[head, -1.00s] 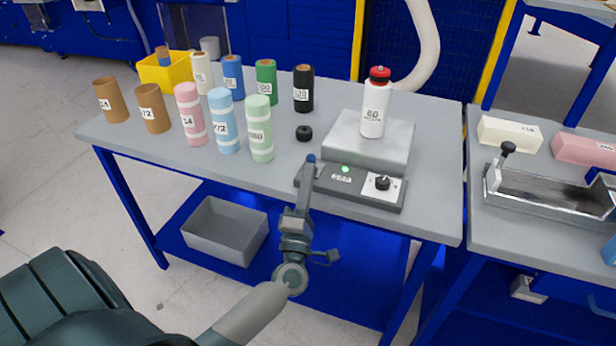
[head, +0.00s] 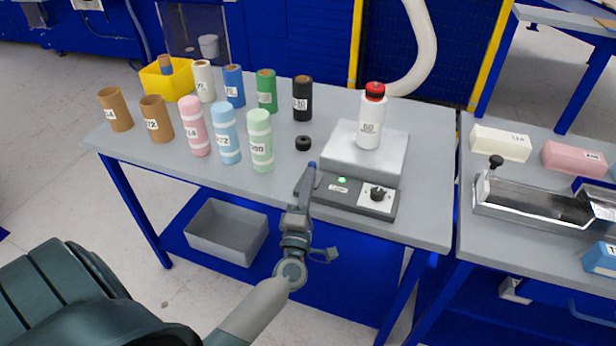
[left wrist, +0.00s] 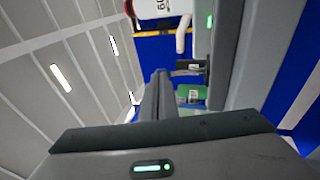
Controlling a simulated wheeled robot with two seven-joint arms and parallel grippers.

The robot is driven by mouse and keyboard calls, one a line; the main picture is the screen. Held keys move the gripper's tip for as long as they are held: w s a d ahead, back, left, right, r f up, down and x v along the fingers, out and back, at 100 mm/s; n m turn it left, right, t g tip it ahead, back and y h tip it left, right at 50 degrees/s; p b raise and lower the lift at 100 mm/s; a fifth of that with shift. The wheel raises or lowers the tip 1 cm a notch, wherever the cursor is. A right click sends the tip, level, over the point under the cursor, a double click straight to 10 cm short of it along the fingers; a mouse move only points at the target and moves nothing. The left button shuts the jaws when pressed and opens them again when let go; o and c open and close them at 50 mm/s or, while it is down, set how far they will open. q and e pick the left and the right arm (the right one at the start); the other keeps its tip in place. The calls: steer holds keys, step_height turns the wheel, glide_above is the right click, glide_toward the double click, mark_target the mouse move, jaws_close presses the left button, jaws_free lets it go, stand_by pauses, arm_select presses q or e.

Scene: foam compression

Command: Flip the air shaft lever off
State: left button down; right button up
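A dark control box (head: 352,208) with a green light (head: 342,181) sits at the table's front edge. A black knob-like lever (head: 378,193) stands on its white plate; I cannot make out its marked position. Behind it, a white roll "60" (head: 369,132) with a red top stands on a grey block (head: 366,165). My left gripper (head: 309,171) is at the box's left end, left of the lever. Its fingers (left wrist: 158,98) look shut and empty; contact with the box is unclear. The roll (left wrist: 160,8) and green light (left wrist: 210,22) show in the left wrist view. The right gripper is out of view.
Several rolls, including a light green one (head: 260,150), stand left on the table (head: 425,180). A second table at right holds a metal tray (head: 530,212) and foam blocks. A grey bin (head: 228,240) is below.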

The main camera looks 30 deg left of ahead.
mark_target(315, 165)
arm_select(q)
steer(key=shift+w+a+r+p, duration=0.1)
steer(key=shift+w+r+p, duration=0.25)
steer(key=shift+r+p, duration=0.2)
steer(key=shift+w+a+r+p, duration=0.1)
steer(key=shift+w+r+p, duration=0.25)
steer(key=shift+w+p, duration=0.15)
steer(key=shift+p+x, duration=0.3)
steer(key=shift+x, duration=0.8)
steer(key=shift+w, duration=0.2)
steer(key=shift+d, duration=0.2)
